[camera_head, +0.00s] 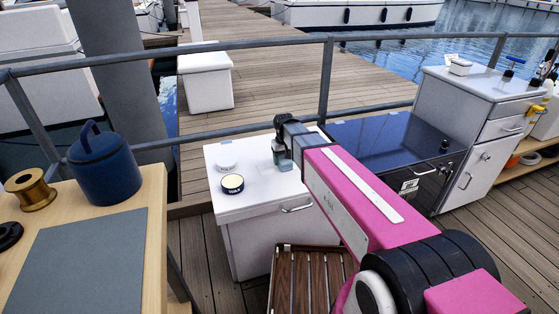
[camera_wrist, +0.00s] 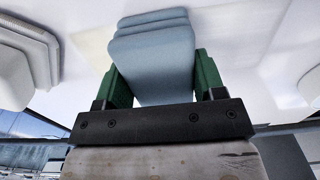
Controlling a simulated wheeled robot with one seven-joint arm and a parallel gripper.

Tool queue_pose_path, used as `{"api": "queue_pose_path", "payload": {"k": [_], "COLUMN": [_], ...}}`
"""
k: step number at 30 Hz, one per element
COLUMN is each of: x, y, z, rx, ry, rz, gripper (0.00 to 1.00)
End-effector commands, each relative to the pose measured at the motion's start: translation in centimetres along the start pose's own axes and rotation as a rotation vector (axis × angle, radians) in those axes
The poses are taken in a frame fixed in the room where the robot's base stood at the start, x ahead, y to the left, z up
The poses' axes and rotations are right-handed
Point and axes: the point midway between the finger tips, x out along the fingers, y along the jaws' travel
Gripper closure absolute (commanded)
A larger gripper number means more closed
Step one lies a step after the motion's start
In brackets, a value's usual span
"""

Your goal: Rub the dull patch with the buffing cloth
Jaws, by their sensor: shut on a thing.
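The buffing cloth is a folded light-blue pad (camera_wrist: 153,62) with rounded layers in the wrist view. My gripper (camera_wrist: 162,80) is shut on it, with a green finger on each side. In the head view my gripper (camera_head: 282,150) points down over the white cabinet top (camera_head: 254,191), and the cloth (camera_head: 282,163) shows below it as a small grey-blue block. It is at or just above the surface; I cannot tell whether it touches. I cannot make out the dull patch for sure; the cloth and gripper may hide it.
A dark round tin with a pale lid (camera_head: 232,184) and a white round item (camera_head: 227,164) stand left of my gripper on the cabinet. A dark glossy panel (camera_head: 375,140) lies to the right. A railing (camera_head: 240,129) runs behind. A wooden bench (camera_head: 149,235) stands left.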

Motion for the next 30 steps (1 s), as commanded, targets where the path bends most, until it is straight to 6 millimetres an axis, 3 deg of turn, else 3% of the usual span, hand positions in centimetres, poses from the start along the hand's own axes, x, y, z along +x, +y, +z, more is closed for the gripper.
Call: {"api": "queue_pose_path", "payload": {"k": [8,21,30], "x": [0.0,0.0,0.0], "y": [0.6,5.6,5.6], "z": [0.0,0.0,0.0], "rx": [0.002,0.002,0.001], "ry": [0.000,0.000,0.000], "rz": [0.000,0.000,0.000], "gripper": [0.56,0.56,0.56]}}
